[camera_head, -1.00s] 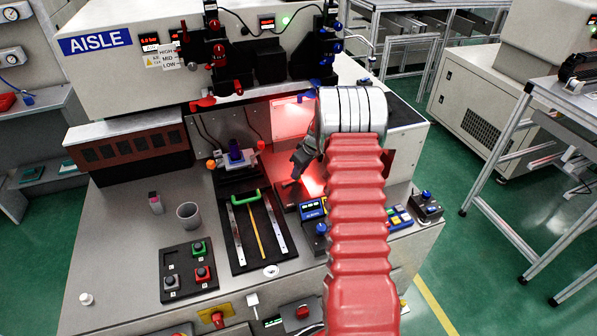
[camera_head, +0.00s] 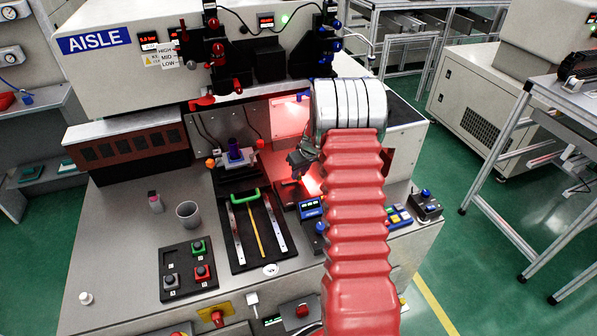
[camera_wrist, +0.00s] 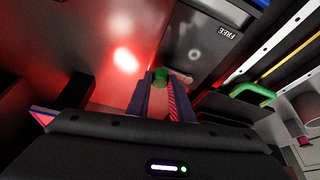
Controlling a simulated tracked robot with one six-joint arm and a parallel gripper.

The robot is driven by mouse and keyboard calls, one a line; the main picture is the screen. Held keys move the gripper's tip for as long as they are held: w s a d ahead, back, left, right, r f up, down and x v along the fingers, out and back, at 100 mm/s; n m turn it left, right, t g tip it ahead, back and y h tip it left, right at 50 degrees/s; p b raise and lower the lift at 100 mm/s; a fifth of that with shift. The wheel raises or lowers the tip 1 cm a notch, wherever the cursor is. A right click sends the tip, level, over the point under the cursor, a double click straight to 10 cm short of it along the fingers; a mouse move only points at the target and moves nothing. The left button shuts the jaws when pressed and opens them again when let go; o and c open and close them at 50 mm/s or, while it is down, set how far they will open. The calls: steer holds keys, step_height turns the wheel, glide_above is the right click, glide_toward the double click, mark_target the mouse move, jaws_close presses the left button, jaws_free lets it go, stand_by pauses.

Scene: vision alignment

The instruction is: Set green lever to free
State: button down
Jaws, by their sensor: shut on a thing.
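The green lever (camera_wrist: 160,74) shows as a small green knob at the fingertips in the wrist view. My gripper (camera_wrist: 163,90) is shut on it, with one dark finger on each side. A dark plate with a white FREE label (camera_wrist: 226,32) lies beyond the lever, up and to the right. In the head view my gripper (camera_head: 297,172) reaches into the red-lit bay of the machine. The lever cannot be made out there, behind the gripper and arm.
A green U-shaped handle (camera_head: 247,196) sits on a black slide plate left of my gripper. A blue-topped fixture (camera_head: 236,154) stands further left. A grey cup (camera_head: 188,214) and a button panel (camera_head: 187,270) are on the bench. The machine head overhangs the bay.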

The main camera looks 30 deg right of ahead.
steer(key=shift+s+a+m+h, duration=0.4)
steer(key=shift+s+m+h, duration=0.1)
steer(key=shift+m, duration=0.7)
steer(key=shift+s+a+m+h, duration=0.4)
steer(key=shift+s+m, duration=0.1)
steer(key=shift+m, duration=0.7)
steer(key=shift+s+a+m+g+h, duration=0.25)
steer(key=shift+a+m+g, duration=0.1)
steer(key=shift+m, duration=0.5)
steer(key=shift+s+a+m+g+h, duration=0.15)
steer(key=shift+a+m+g+h, duration=0.15)
steer(key=shift+m, duration=0.55)
steer(key=shift+s+a+m+g+h, duration=0.1)
steer(key=shift+a+m+g+h, duration=0.15)
steer(key=shift+a+m, duration=0.4)
steer(key=shift+s+a+m+g+h, duration=0.1)
steer(key=shift+a+m+h, duration=0.1)
steer(key=shift+m, duration=0.75)
steer(key=shift+a+m+g, duration=0.35)
steer(key=shift+a+m, duration=0.15)
steer(key=shift+m, duration=0.45)
steer(key=shift+a+m+g, duration=0.35)
steer(key=shift+a+m, duration=0.1)
steer(key=shift+m, duration=0.5)
steer(key=c, duration=1.6)
jaws_free()
steer(key=shift+o, duration=0.2)
steer(key=shift+h, duration=0.3)
